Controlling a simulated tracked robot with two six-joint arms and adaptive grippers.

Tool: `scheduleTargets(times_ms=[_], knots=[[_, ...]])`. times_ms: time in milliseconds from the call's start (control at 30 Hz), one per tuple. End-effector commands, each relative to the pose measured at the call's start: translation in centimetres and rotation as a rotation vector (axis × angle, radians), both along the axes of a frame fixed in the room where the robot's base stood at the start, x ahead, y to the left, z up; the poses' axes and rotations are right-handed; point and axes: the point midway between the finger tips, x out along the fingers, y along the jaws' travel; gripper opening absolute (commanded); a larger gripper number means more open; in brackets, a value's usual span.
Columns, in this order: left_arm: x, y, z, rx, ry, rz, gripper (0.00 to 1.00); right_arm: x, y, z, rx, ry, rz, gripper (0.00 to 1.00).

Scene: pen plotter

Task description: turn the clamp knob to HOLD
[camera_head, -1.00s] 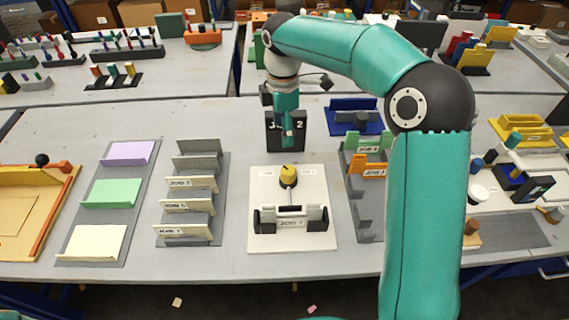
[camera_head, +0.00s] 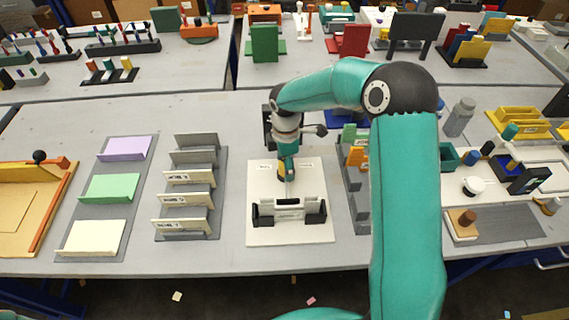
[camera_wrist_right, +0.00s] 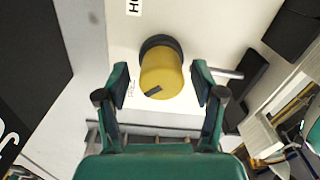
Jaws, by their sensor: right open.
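The clamp knob (camera_wrist_right: 162,75) is yellow with a dark pointer mark and a black base. In the right wrist view it stands on a white board, between the open fingers of my right gripper (camera_wrist_right: 155,92), with a gap on each side. A partly visible label beginning "HO" (camera_wrist_right: 133,6) is above and left of it. In the head view my right gripper (camera_head: 285,176) is over the knob and mostly hides it. The white board (camera_head: 262,200) also carries a black and white clamp (camera_head: 289,212) in front of the knob. My left gripper is not in view.
A rack of cream cards labelled JOB (camera_head: 188,200) stands left of the board. A rack with green and orange pieces (camera_head: 356,155) stands close on its right, partly behind my arm. A dark panel (camera_head: 268,128) stands just behind the board.

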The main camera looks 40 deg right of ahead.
Motion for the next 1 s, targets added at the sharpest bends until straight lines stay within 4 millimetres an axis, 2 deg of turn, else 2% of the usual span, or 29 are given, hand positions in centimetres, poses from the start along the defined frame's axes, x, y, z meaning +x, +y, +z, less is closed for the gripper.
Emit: scheduleTargets(times_ms=[300,600,667,1000], knots=[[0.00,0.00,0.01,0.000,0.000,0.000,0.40,-0.01,-0.01,-0.23,0.000,0.000,0.000,0.66],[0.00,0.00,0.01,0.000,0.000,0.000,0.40,0.01,0.00,-0.19,0.000,-0.001,0.000,0.16],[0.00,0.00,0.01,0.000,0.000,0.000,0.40,0.02,-0.01,-0.19,0.000,-0.001,0.000,0.08],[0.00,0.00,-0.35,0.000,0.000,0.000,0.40,0.10,-0.01,-0.23,-0.001,-0.003,-0.044,0.08]])
